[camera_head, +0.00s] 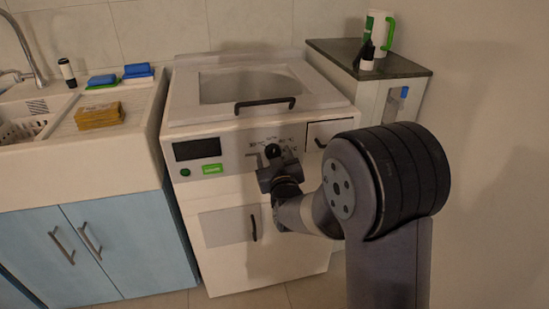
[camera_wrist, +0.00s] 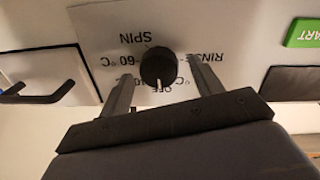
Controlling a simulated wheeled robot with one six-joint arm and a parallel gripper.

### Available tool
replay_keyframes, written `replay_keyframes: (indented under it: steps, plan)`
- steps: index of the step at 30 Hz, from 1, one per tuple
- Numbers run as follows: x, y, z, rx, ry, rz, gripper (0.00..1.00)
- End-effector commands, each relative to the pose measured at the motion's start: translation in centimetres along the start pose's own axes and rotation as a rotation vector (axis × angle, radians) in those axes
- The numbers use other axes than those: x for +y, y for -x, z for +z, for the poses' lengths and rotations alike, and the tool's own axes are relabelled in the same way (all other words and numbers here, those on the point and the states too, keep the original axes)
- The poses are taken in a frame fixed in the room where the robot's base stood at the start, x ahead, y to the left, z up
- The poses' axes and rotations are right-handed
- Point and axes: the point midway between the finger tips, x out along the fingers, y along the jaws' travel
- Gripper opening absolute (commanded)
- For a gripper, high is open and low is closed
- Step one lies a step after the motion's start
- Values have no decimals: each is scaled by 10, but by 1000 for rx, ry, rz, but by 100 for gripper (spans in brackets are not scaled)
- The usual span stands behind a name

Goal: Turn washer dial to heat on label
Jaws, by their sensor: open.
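The washer (camera_head: 220,218) is a white top-loading machine with a front control panel. Its dial (camera_wrist: 158,66) is a round black knob, also visible in the head view (camera_head: 272,150). In the wrist view the panel is upside down, with SPIN, RINSE, 60°C, OFF and a partly hidden temperature label around the dial. The dial's white mark points down in the picture, toward OFF. My gripper (camera_wrist: 164,74) is open, with one finger on each side of the dial and a gap visible on both sides. In the head view my gripper (camera_head: 277,168) is in front of the panel.
A green START button (camera_head: 212,169) and dark display (camera_head: 197,149) are left of the dial. A drawer (camera_head: 328,131) with a handle is to its right. The lid handle (camera_head: 264,105) juts out above. A sink cabinet (camera_head: 100,245) stands at left.

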Motion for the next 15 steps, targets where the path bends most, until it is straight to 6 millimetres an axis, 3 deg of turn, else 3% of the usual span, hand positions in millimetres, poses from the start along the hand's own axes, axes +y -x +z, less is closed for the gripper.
replay_keyframes:
  steps: [6, 15]
  plan:
    - [0, 0, 0, -1, 0, 0, 62]
    - [0, 0, 0, -1, 0, 0, 38]
